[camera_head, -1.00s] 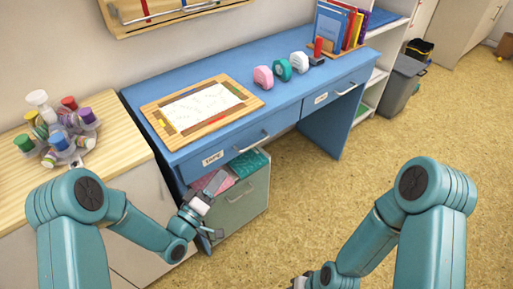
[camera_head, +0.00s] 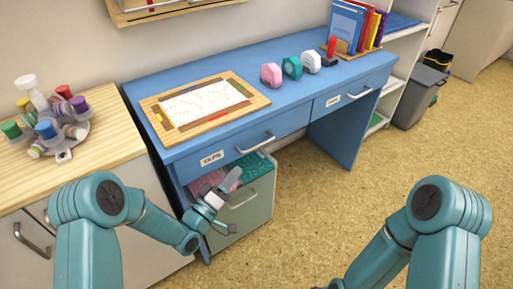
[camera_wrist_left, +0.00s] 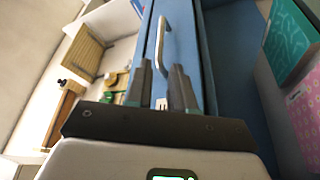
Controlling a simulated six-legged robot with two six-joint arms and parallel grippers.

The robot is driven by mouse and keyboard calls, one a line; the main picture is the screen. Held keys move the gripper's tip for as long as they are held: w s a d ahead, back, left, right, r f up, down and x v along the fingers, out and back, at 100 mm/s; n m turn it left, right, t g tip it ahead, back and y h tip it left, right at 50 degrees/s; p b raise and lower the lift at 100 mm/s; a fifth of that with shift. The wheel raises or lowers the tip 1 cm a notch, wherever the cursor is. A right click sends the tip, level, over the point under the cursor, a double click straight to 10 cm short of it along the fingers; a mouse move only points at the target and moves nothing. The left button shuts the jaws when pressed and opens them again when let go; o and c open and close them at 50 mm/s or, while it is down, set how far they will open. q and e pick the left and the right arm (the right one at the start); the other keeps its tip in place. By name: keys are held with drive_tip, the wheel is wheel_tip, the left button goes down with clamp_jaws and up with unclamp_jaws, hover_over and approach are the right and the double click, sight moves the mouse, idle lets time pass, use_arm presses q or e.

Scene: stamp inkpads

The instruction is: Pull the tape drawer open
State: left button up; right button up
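The tape drawer (camera_head: 237,146) is the left blue drawer under the desk top, with a "TAPE" label (camera_head: 211,158) and a silver bar handle (camera_head: 257,143). Its front looks flush with the desk, so it appears shut. My left gripper (camera_head: 232,204) is open and empty, below the drawer and in front of the lower cabinet. In the left wrist view the drawer handle (camera_wrist_left: 162,42) shows ahead of the fingertips (camera_wrist_left: 162,72), apart from them.
The lower grey cabinet (camera_head: 245,205) stands under the drawer, with pink and teal items in its top. A second drawer (camera_head: 352,96) is to the right. The desk holds a wooden board (camera_head: 150,106) and several tape dispensers. A wooden counter (camera_head: 105,140) is at left.

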sight(256, 147)
use_arm(q)
drive_tip(key=b+x, duration=0.1)
drive_tip(key=x, duration=1.1)
drive_tip(key=shift+f, duration=0.1)
clamp_jaws()
